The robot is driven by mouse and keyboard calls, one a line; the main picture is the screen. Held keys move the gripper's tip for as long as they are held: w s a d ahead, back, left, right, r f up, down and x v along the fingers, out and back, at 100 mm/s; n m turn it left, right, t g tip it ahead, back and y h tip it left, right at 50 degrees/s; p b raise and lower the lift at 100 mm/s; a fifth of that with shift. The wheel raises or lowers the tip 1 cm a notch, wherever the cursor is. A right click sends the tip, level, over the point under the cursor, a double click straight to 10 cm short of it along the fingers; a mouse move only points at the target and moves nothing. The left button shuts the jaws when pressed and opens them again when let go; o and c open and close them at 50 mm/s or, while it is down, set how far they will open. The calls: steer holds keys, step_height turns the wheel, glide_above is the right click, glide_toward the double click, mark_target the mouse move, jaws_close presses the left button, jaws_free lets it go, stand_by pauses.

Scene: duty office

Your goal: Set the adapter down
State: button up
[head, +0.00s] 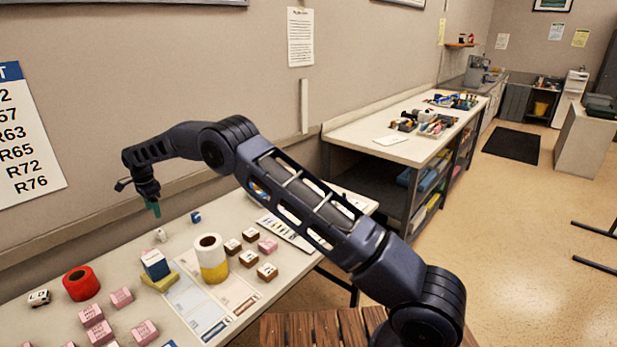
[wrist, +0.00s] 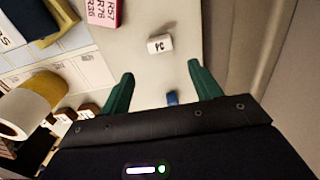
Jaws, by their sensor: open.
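My gripper (head: 153,208) is open, its green fingers pointing down above the back of the table. In the wrist view the fingers (wrist: 160,74) are spread with nothing held between them. A small white block marked "PC" (wrist: 160,44) lies on the table beyond the fingertips; it also shows in the head view (head: 160,235). A small blue block (head: 196,217) stands to the right of the gripper; in the wrist view it (wrist: 172,97) shows between the fingers, apart from both. I cannot tell which thing, if any, is the adapter.
A red tape roll (head: 81,283), a white and yellow roll pair (head: 211,257), a blue and white box (head: 154,264) and several pink and brown blocks crowd the table's front. A printed sheet (head: 195,310) lies among them. The wall stands close behind my gripper.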

steer(key=w+d+r+n+y, duration=0.1)
steer(key=w+d+r, duration=0.3)
steer(key=d+r, duration=0.65)
steer(key=w+d+r+n, duration=0.1)
steer(key=w+d+r, duration=0.2)
steer(key=d+r, duration=0.75)
steer(key=s+d+r+n+t, duration=0.15)
steer(key=d+r, duration=0.35)
steer(key=d, duration=0.8)
steer(key=s+d+r+n, duration=0.1)
steer(key=s+d+r, duration=0.3)
steer(key=d, duration=0.8)
steer(key=s+d+r+n+t, duration=0.1)
steer(key=s+d+r, duration=0.1)
steer(key=s+d, duration=0.75)
steer(key=s+d+r+n+t, duration=0.1)
steer(key=s+d+r, duration=0.35)
steer(key=d, duration=0.75)
steer(key=s+d+f, duration=0.3)
steer(key=s, duration=0.3)
steer(key=s+d+f+n, duration=0.1)
steer(key=s+d+f, duration=0.2)
steer(key=s, duration=0.4)
steer(key=s+d+f+n+t+h, duration=0.1)
steer(key=s+d+f, duration=0.2)
steer(key=s, duration=0.3)
steer(key=shift+s+d+f, duration=0.35)
steer(key=shift+s+d, duration=0.05)
steer(key=shift+d, duration=0.25)
steer(key=shift+n, duration=0.25)
